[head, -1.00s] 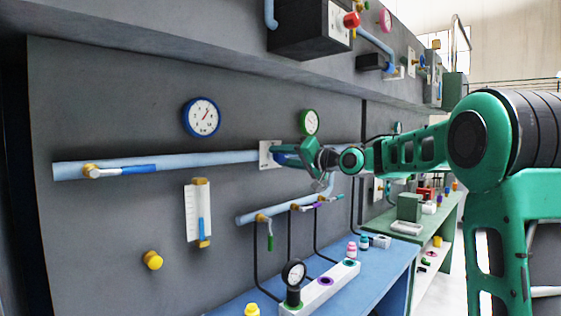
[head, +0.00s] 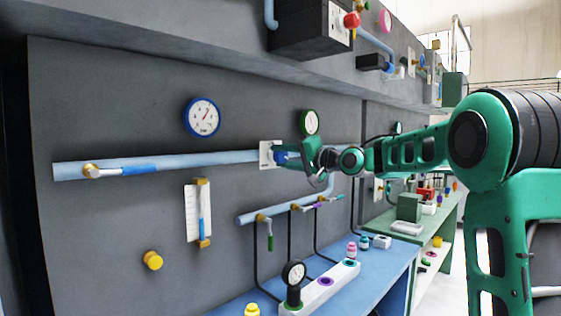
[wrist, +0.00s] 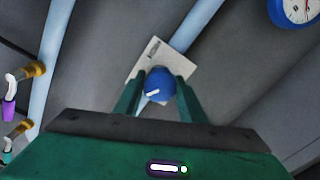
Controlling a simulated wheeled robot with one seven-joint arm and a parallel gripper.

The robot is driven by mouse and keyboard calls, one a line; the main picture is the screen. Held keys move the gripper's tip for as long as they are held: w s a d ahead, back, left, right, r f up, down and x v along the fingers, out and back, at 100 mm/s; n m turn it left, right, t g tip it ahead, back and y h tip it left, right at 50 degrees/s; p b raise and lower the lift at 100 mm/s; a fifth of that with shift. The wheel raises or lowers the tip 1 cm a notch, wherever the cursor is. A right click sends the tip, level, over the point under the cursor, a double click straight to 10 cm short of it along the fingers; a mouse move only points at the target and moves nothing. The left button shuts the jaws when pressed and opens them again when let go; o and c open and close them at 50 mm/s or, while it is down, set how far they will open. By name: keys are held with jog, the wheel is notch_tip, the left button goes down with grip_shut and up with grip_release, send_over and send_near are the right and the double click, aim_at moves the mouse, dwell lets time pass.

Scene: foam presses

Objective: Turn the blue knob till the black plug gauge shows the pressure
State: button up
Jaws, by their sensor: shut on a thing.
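The blue knob (wrist: 158,86) sits on a white plate (wrist: 139,66) on the wall, in line with a light-blue pipe. It has a white mark pointing to the lower left in the wrist view. My gripper (wrist: 157,84) is shut on the knob, one finger on each side; in the head view the gripper (head: 283,153) hides much of the knob. The black plug gauge (head: 293,272) stands upright on a black plug at the near end of the white block on the blue bench. Its dial is white, and its needle is too small to read surely.
A large blue-rimmed wall gauge (head: 201,117) and a green-rimmed gauge (head: 310,122) hang above the pipe. A blue-handled valve (head: 125,170) is at the left of the pipe. Below are several small valves with hoses, a sight tube (head: 199,213) and a yellow knob (head: 153,260).

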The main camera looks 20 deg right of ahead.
jog(key=o, duration=1)
jog(key=shift+w+d+f, duration=0.1)
jog(key=shift+d+f, duration=0.05)
jog(key=shift+d, duration=0.15)
jog(key=shift+o, duration=0.2)
jog(key=shift+a, duration=0.15)
jog(key=v, duration=1)
jog(key=shift+s+d, duration=0.25)
jog(key=shift+s, duration=0.05)
